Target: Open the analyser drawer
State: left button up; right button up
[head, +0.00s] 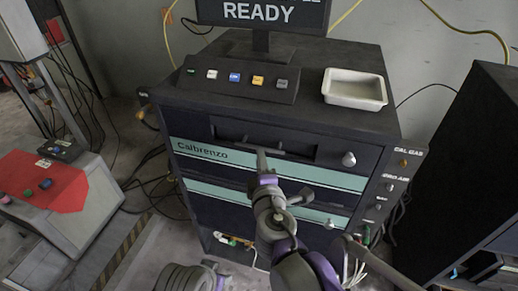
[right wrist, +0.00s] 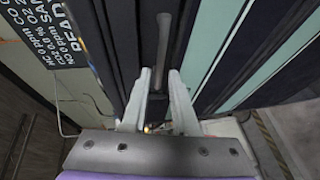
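The analyser (head: 330,195) is a dark cabinet with teal stripes and the name Calbrenzo on its front. Its upper drawer front (head: 228,131) looks shut, with a dark recess and a horizontal bar handle (head: 297,152). The handle also shows in the right wrist view (right wrist: 164,40), running lengthwise. My left gripper is not in view.
A monitor (head: 262,12) reading READY, a button panel (head: 240,85) and a white tray (head: 354,89) stand on top. A round knob (head: 348,159) is right of the handle. A dark cabinet (head: 455,160) stands at right, a red-topped console (head: 55,200) at left. Cables lie on the floor.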

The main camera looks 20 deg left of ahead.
jog(key=x, duration=0.6)
jog(key=shift+w+a+f, duration=0.1)
jog(key=shift+w+f, duration=0.05)
jog(key=shift+w, duration=0.2)
grip_shut()
dwell(1.1)
